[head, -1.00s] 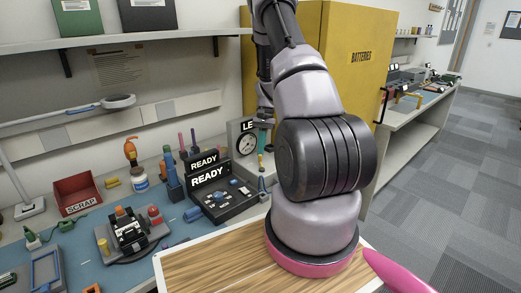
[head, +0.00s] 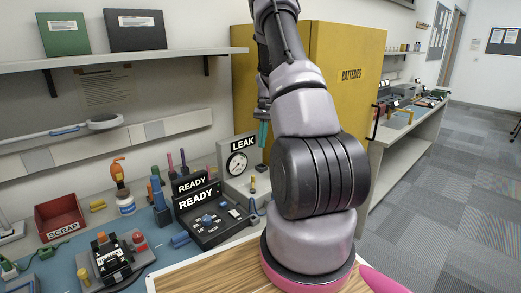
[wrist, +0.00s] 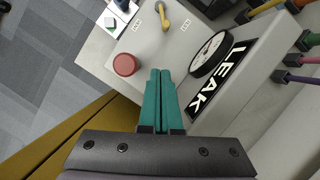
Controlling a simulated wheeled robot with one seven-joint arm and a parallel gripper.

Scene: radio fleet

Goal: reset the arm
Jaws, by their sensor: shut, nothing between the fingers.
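My gripper (head: 263,135) hangs from the arm in front of the yellow cabinet, just right of the LEAK station. Its teal fingers are together and empty. In the wrist view the shut fingers (wrist: 159,85) point over the light grey LEAK station (wrist: 145,48), between its red button (wrist: 126,65) and its round gauge (wrist: 208,54). No contact with the station shows. My arm rises from its pink-ringed base and bends up and away over the bench. In the head view the LEAK station (head: 230,180) is partly in view left of the arm.
The yellow BATTERIES cabinet (head: 349,110) stands close behind my arm. On the blue bench are a READY console (head: 210,232), a red SCRAP bin (head: 60,217) and a black device in a cradle (head: 110,264). A shelf (head: 140,60) runs above. Grey floor (head: 440,210) lies open at right.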

